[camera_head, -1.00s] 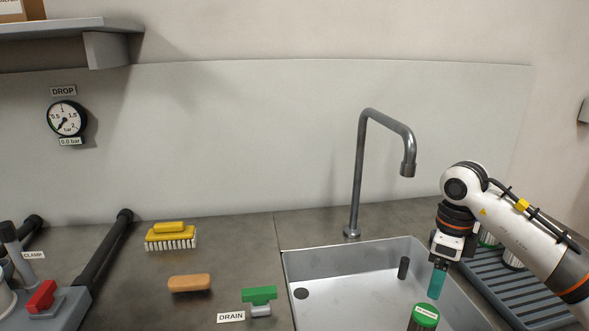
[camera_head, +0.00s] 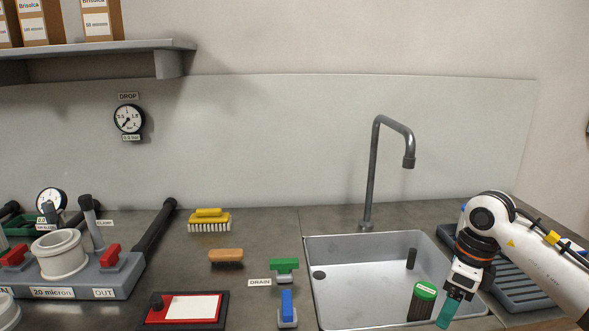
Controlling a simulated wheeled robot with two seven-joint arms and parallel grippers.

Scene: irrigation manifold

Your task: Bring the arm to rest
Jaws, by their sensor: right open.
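My right arm comes in from the right edge over the right side of the sink. My right gripper (camera_head: 449,313), with teal fingers pointing down, is just right of a green-capped dark ribbed cartridge (camera_head: 422,304) that stands in the sink. The gripper looks empty; whether its fingers touch the cartridge is hard to tell. My left gripper is not in view.
The metal sink (camera_head: 350,285) has a tall faucet (camera_head: 372,175) behind it and a grey drying rack (camera_head: 511,287) at right. The manifold (camera_head: 118,282), brushes (camera_head: 209,221) and a red-framed board (camera_head: 187,308) are left.

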